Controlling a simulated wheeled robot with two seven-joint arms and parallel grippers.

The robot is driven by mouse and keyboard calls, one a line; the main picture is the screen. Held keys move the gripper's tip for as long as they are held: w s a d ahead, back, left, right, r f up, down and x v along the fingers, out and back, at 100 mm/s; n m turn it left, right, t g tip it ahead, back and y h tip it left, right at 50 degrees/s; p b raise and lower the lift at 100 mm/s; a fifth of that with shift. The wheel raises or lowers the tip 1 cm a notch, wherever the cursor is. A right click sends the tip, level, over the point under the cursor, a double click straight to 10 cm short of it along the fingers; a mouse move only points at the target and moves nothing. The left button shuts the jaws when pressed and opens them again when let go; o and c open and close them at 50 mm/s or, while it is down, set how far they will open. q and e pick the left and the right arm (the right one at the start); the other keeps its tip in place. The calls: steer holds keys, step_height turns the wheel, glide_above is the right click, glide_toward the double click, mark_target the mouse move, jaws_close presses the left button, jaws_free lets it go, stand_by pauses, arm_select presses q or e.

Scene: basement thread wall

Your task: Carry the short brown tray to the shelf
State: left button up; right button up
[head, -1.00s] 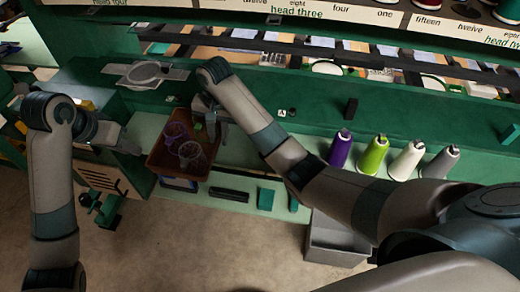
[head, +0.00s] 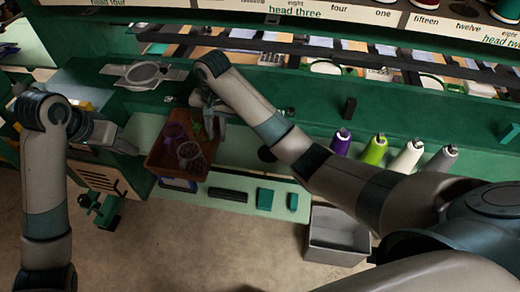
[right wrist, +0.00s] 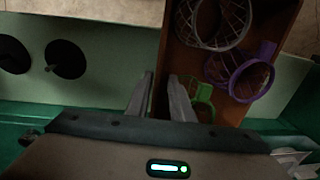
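The short brown tray (head: 158,161) sits at the pale green lower ledge, left of centre in the head view, with purple, pale and green mesh cups in it. It also shows in the right wrist view (right wrist: 262,40). My right gripper (head: 208,122) is at its far right side. In the right wrist view my right fingers (right wrist: 160,88) stand on either side of the tray's wall; whether they press on it is unclear. My left gripper (head: 134,148) points at the tray's left side, its fingertips close to it. Which surface is the task's shelf is unclear.
Purple, lime, white and grey thread cones (head: 373,151) stand on the green ledge at right. A grey bin (head: 338,238) is on the floor below. A black bar (head: 228,195) and teal blocks (head: 265,199) lie on the lower ledge.

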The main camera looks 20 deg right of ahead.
step_height(320, 180, up, 10)
steer(key=shift+s+d, duration=0.35)
steer(key=shift+d, duration=0.05)
stand_by(0.6)
